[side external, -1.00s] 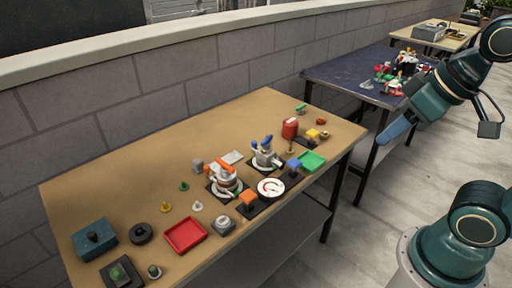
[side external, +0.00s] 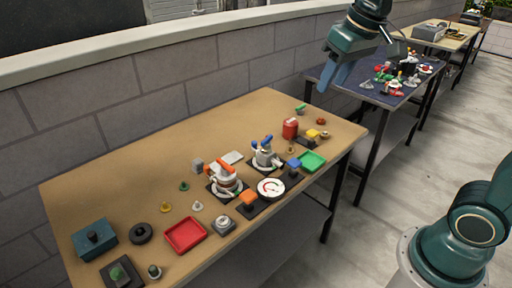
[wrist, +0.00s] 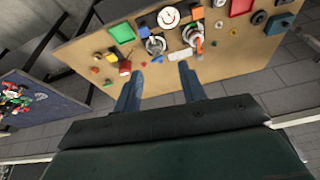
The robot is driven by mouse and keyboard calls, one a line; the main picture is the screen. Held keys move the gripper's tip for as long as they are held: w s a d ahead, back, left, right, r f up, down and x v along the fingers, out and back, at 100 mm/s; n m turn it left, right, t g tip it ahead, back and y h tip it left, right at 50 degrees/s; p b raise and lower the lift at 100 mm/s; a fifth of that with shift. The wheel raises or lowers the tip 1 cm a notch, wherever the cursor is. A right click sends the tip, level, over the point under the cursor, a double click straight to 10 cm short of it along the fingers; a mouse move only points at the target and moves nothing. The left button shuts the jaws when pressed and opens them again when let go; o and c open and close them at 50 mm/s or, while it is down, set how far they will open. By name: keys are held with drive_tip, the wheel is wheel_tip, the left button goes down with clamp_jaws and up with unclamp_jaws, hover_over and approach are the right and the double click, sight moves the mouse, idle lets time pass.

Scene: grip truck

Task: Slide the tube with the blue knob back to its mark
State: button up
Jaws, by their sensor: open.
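Two blue-topped things stand on the tan table: a small dark base with a blue block-like knob (side external: 293,165), and a grey-white device with a blue lever (side external: 265,152) on a black plate. I cannot tell which is the tube, and no mark for it can be made out at this size. The blue-lever device also shows in the wrist view (wrist: 155,44). My gripper (side external: 331,83) is open and empty, high above the table's far right end. In the wrist view its two fingers (wrist: 159,72) stand apart, with the tabletop beyond them.
A similar orange-lever device (side external: 226,180), an orange block-like knob (side external: 249,198) and a round gauge (side external: 271,188) are close by. A green tray (side external: 312,161), red canister (side external: 290,129) and red tray (side external: 185,235) also stand there. The table's back left is clear. A wall runs behind.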

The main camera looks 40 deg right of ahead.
drive_tip(key=w+d+f+g, duration=0.1)
drive_tip(key=w+f, duration=0.1)
drive_tip(key=w, duration=0.8)
drive_tip(key=m+g, duration=0.2)
drive_tip(key=g, duration=0.1)
hover_over(255, 142)
wheel_tip(255, 142, down, 18)
drive_tip(key=shift+w, duration=0.15)
drive_tip(key=shift+f, duration=0.15)
wheel_tip(255, 142, down, 14)
drive_tip(key=shift+r, duration=0.25)
clamp_jaws()
